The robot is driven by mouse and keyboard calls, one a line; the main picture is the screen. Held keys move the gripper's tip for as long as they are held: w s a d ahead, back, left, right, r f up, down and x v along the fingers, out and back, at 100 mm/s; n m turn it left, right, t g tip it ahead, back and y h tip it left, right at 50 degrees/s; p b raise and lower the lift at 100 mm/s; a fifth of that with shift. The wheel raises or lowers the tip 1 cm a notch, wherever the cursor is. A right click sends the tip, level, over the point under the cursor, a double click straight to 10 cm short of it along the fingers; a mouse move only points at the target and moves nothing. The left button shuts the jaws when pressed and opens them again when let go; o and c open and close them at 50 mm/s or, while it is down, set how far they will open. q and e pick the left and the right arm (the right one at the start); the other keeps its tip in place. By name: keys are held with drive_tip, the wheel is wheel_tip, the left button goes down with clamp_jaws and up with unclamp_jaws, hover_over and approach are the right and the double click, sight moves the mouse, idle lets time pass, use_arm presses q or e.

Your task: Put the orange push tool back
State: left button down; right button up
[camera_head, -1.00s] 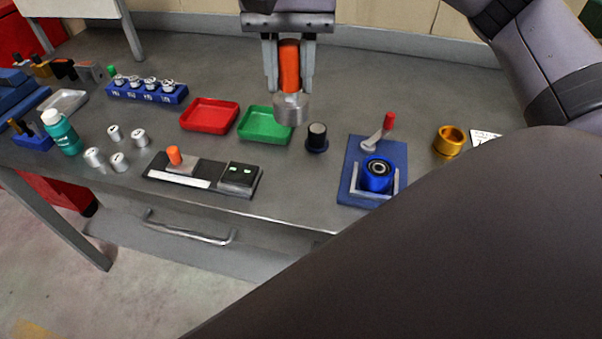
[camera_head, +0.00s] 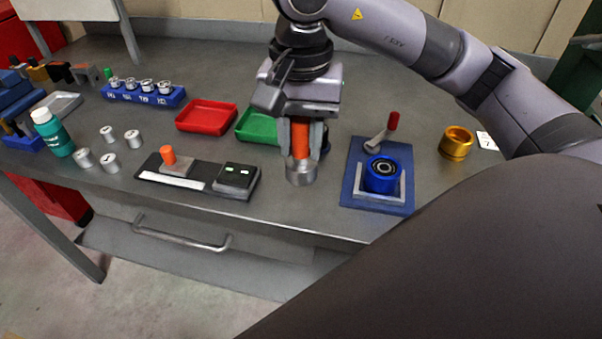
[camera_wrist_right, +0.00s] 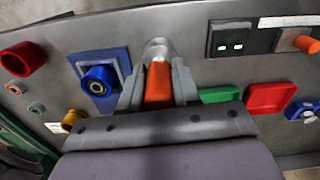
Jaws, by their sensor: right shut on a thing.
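The orange push tool (camera_head: 300,139) has an orange handle and a wider grey metal end pointing down. My right gripper (camera_head: 303,150) is shut on its orange handle and holds it upright, seemingly above the bench near its front edge. In the right wrist view the tool (camera_wrist_right: 158,82) sits between the two fingers of the right gripper (camera_wrist_right: 160,85). A dark round holder (camera_head: 326,139) is mostly hidden behind the gripper. My left gripper is not in view.
A blue fixture plate (camera_head: 375,200) with a blue hub (camera_head: 382,174) and a red-knobbed lever stands to the right. A gold ring (camera_head: 456,143) lies beyond it. A green tray (camera_head: 256,127), red tray (camera_head: 207,116) and black gauge board (camera_head: 190,182) are to the left.

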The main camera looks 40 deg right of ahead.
sight(301, 118)
drive_tip(key=shift+f, duration=3.1)
drive_tip(key=shift+f+b, duration=0.2)
drive_tip(key=shift+b, duration=0.1)
drive_tip(key=o, duration=1.1)
drive_tip(key=shift+c, duration=0.2)
drive_tip(key=shift+r, duration=0.1)
drive_tip(key=shift+r+p, duration=0.2)
drive_tip(key=shift+p, duration=0.15)
wheel_tip(301, 118, up, 12)
drive_tip(key=shift+f+p, duration=0.1)
drive_tip(key=shift+p, duration=0.7)
